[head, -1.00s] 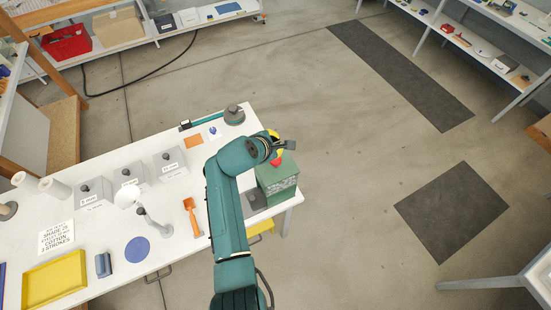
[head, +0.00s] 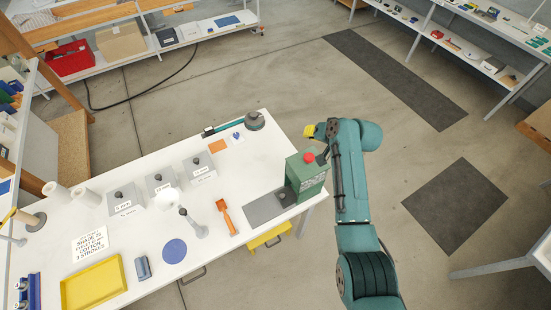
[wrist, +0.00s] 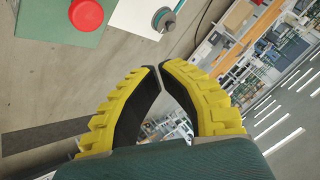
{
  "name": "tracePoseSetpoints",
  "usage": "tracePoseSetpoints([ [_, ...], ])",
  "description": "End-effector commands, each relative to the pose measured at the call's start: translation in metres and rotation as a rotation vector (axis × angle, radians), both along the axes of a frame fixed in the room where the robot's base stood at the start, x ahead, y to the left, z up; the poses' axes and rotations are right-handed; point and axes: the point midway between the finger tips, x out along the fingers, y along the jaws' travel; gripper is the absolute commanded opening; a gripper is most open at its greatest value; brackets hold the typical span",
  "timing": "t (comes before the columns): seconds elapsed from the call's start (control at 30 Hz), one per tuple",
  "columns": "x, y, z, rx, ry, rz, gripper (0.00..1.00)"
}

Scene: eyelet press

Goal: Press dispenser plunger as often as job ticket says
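A green box (head: 306,178) with a red round knob (head: 309,157) on top stands at the right end of the white table; the knob also shows at the top left of the wrist view (wrist: 87,15). My gripper (head: 309,131) is beyond the knob in the head view, apart from it. In the wrist view my gripper's (wrist: 161,67) yellow fingers with black pads meet almost at their tips, with nothing between them. A white printed ticket (head: 91,244) lies at the table's left; its lower lines appear to mention cotton and strokes, but the number is too small to be sure.
Three grey boxes with black knobs (head: 199,169) stand along the table's back. A grey mat (head: 266,208) lies beside the green box. An orange tool (head: 227,216), a blue disc (head: 174,251) and a yellow tray (head: 93,284) lie nearer the front.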

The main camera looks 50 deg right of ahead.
Motion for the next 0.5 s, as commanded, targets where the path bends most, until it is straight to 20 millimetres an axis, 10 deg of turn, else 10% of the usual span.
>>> tracePoseSetpoints([
  [0.5,0.000,0.000,-0.014,0.004,-0.001,-0.002,0.00],
])
